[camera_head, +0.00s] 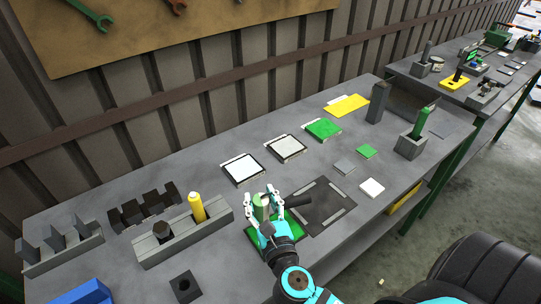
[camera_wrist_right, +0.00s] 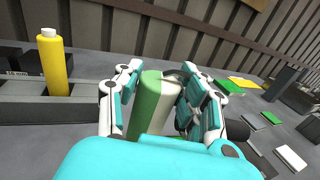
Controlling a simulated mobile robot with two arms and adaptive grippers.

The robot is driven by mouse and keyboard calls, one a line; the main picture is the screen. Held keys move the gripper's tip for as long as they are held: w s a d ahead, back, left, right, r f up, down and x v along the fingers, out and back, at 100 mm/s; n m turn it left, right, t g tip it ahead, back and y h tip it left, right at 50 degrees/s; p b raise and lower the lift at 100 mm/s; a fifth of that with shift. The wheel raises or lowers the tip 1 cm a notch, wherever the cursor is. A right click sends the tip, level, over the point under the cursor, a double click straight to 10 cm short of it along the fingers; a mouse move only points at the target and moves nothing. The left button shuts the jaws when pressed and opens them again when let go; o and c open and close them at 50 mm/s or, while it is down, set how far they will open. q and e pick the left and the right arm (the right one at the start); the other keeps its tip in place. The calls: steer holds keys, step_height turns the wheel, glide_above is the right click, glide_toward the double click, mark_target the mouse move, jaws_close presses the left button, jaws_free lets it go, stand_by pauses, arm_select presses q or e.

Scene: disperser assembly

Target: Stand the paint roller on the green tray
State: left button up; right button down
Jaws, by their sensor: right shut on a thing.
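The paint roller (camera_head: 262,207) is an upright cylinder, green on one side and whitish on the other in the wrist view (camera_wrist_right: 148,105). My right gripper (camera_head: 263,203) is shut on it, with one finger on each side. The green tray (camera_head: 298,227) lies on the table right under the gripper, partly hidden by it and my arm. The roller stands over the tray area, but its lower end is hidden, so I cannot tell whether it touches the tray. My left gripper is out of view.
A grey holder (camera_head: 160,249) with a yellow bottle (camera_head: 197,207) stands to the left. A dark mat (camera_head: 325,203) lies right of the tray. White-topped trays (camera_head: 242,169) lie behind. A small dark block (camera_head: 184,286) and a blue bin (camera_head: 88,293) are at the front left.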

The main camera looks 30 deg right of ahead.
steer(key=shift+w+d+r, duration=0.2)
steer(key=shift+w+r, duration=0.05)
steer(key=shift+w, duration=0.35)
steer(key=w+d+f, duration=0.1)
steer(key=w+d, duration=0.1)
steer(key=w, duration=0.2)
steer(key=w+d+f+p, duration=0.1)
steer(key=w+d+f, duration=0.1)
steer(key=w+d, duration=0.1)
steer(key=w+d+f, duration=0.1)
steer(key=w+d, duration=0.1)
steer(key=w, duration=0.4)
steer(key=shift+d+f+p, duration=0.35)
steer(key=shift+d+p, duration=0.05)
steer(key=shift+f, duration=0.45)
steer(key=shift+f+b, duration=0.2)
steer(key=shift+b, duration=0.1)
steer(key=c, duration=1.1)
jaws_free()
steer(key=shift+o, duration=1.3)
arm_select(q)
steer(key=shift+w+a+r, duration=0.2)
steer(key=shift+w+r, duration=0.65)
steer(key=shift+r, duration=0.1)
arm_select(e)
steer(key=shift+o, duration=0.2)
steer(key=shift+r, duration=0.1)
